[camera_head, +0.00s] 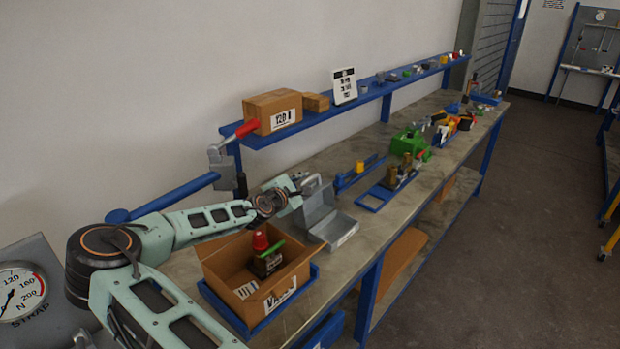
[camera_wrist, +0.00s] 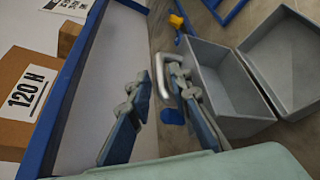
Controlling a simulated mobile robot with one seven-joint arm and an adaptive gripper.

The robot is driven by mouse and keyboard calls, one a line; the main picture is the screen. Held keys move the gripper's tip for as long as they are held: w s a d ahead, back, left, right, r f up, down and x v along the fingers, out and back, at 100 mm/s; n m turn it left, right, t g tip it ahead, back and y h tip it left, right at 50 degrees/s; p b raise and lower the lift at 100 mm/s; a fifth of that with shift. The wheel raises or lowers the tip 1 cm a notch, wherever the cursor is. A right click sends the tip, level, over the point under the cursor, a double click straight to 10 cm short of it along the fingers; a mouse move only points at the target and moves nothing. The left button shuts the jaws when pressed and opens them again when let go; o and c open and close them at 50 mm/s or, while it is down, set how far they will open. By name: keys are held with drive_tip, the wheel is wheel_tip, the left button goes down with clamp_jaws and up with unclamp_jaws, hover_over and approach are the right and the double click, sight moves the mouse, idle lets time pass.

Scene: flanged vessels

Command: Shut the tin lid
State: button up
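The grey metal tin (camera_head: 340,229) stands open on the bench in the head view, its lid (camera_head: 318,205) raised on the side near my arm. In the wrist view the tin (camera_wrist: 290,62) is at the right, with the lid (camera_wrist: 226,82) beside it. A bent metal handle (camera_wrist: 160,78) sticks out from the lid's outer side. My gripper (camera_wrist: 157,88) is open, its two fingers apart, with the handle showing between them. I cannot tell whether a finger touches it. In the head view my gripper (camera_head: 298,183) is close behind the lid, partly hidden.
A cardboard box (camera_head: 225,262) with a red-topped item stands in front of the tin. A blue shelf (camera_head: 290,128) with cartons runs along the wall; its edge (camera_wrist: 68,95) is close left of my gripper. Blue trays (camera_head: 375,197) lie farther along the bench.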

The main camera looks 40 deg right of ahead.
sight(308, 181)
drive_tip(key=shift+x, duration=1.85)
clamp_jaws()
